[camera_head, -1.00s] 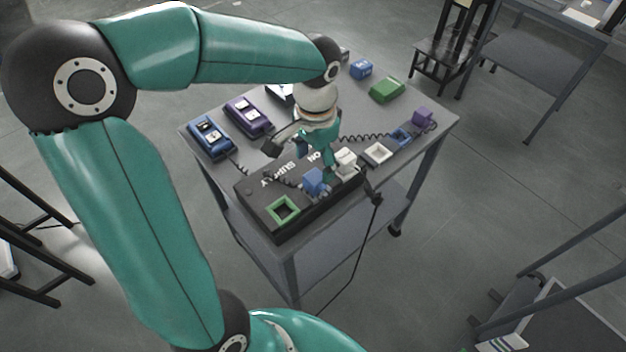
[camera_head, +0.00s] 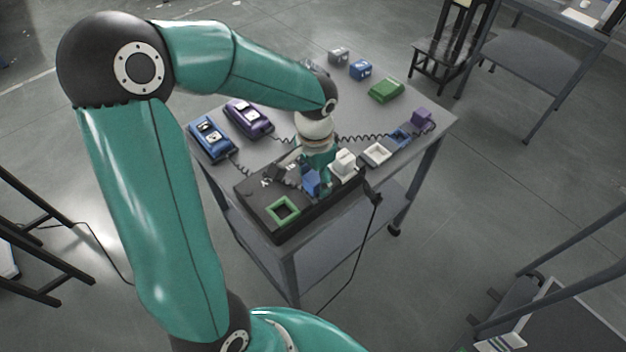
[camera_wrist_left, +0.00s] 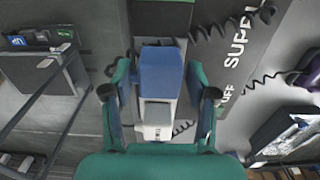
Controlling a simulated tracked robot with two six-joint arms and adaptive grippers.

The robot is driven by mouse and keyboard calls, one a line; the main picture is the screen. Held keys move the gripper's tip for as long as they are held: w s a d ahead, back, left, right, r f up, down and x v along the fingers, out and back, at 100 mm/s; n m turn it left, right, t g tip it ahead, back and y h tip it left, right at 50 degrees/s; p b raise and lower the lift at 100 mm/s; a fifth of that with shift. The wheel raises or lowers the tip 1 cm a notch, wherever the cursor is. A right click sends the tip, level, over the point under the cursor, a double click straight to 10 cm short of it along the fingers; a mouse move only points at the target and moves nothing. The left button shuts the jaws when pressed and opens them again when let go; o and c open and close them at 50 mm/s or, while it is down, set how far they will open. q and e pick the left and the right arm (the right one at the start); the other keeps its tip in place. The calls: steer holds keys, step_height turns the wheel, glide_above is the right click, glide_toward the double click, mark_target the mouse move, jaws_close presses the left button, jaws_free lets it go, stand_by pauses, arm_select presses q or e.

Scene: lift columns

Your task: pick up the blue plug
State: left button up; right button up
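The blue plug (camera_head: 311,183) stands on the black supply box (camera_head: 254,205) in the head view, partly hidden by my left gripper (camera_head: 299,178). In the left wrist view the blue plug (camera_wrist_left: 161,73), with a pale grey and white end towards the camera, lies between the two fingers of my left gripper (camera_wrist_left: 160,88). The fingers look open, one on each side of the plug, with narrow gaps; contact is hard to tell. My right gripper is in neither view.
A white plug (camera_head: 343,163) stands close right of the blue one. A green square socket (camera_head: 282,210) is at the box's near end. Blue (camera_head: 211,138) and purple (camera_head: 247,117) devices with coiled cords lie on the table (camera_head: 283,92). A green block (camera_head: 386,90) is at the back.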

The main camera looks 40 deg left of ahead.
mark_target(315, 177)
arm_select(q)
steer(key=c, duration=0.7)
steer(key=shift+r, duration=0.15)
steer(key=shift+c, duration=0.2)
step_height(315, 177, up, 22)
steer(key=p, duration=0.2)
steer(key=shift+f, duration=0.2)
